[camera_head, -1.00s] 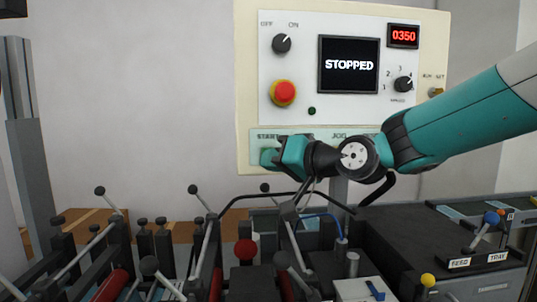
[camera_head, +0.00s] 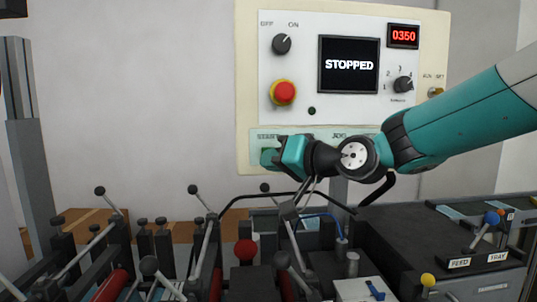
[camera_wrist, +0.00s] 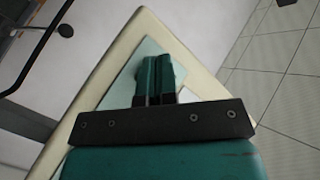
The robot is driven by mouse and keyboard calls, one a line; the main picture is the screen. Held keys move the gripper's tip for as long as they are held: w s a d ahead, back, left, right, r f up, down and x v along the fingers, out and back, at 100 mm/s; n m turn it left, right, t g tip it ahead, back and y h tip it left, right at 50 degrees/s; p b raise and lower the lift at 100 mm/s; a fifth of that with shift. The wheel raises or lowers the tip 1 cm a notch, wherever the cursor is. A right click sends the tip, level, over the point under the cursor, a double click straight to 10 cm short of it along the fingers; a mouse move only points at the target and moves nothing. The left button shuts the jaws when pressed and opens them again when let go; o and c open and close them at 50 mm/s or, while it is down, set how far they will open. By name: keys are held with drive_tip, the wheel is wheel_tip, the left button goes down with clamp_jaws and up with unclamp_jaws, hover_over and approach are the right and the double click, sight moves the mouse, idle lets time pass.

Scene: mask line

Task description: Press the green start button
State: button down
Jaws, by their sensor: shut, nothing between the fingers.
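A green patch, which looks like the start button (camera_head: 266,157), shows at the strip's left end, just left of my gripper (camera_head: 277,157). My gripper is shut and empty, its fingers close to the panel. In the wrist view the shut fingers (camera_wrist: 158,65) point at the pale green strip and hide the button. I cannot tell whether they touch it.
A red stop button (camera_head: 284,92) with a yellow collar sits above my gripper. Two black knobs (camera_head: 282,44) (camera_head: 403,84) and a red 0350 display (camera_head: 403,36) are higher up. Machinery with rods and levers (camera_head: 246,250) and a feed tray (camera_head: 478,259) stand below.

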drive_tip(key=shift+w, duration=0.15)
drive_tip(key=shift+w, duration=0.3)
drive_tip(key=shift+w, duration=0.45)
idle(0.6)
idle(0.3)
drive_tip(key=shift+s+b, duration=0.55)
drive_tip(key=shift+s, duration=0.35)
drive_tip(key=shift+s+b, duration=1)
drive_tip(key=shift+s, duration=1.5)
